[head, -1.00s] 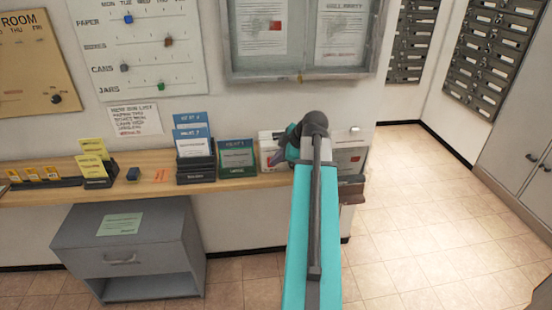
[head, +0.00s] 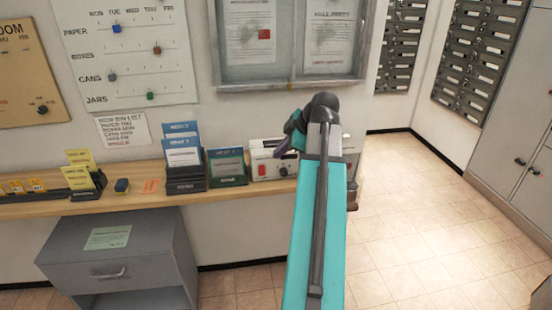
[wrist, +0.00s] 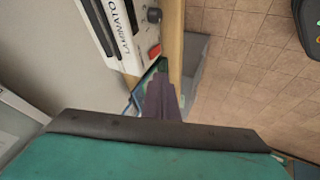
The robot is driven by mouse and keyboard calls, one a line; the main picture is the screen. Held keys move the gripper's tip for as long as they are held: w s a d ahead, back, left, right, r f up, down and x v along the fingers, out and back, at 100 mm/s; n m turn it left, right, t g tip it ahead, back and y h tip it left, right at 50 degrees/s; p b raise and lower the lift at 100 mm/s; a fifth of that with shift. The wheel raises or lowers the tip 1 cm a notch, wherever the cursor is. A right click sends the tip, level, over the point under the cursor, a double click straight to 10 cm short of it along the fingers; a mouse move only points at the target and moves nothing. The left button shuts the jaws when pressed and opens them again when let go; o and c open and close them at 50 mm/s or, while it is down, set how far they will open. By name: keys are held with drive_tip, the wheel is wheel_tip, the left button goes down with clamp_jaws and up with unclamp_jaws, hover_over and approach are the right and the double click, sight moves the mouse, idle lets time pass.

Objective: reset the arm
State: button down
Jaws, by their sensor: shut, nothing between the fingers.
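My arm (head: 318,220) reaches up and away across the right part of the head view. My gripper (head: 282,148) is at its far end, pointing left, in front of the wall and near the white laminator (head: 268,163). In the wrist view the dark purple fingers (wrist: 160,78) are together and hold nothing. The laminator also shows in the wrist view (wrist: 117,32), with its lettering and a red button, just beyond the fingers. I cannot tell the exact gap between them.
A wooden shelf (head: 135,202) carries card holders (head: 184,168), a green box (head: 227,167) and yellow cards (head: 82,172). A grey cabinet (head: 120,255) stands below. A framed notice board (head: 290,40) hangs above. The tiled floor (head: 425,235) at right is clear.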

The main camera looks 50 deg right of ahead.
drive_tip(key=shift+s+r, duration=0.2)
drive_tip(key=shift+r, duration=0.1)
idle(0.4)
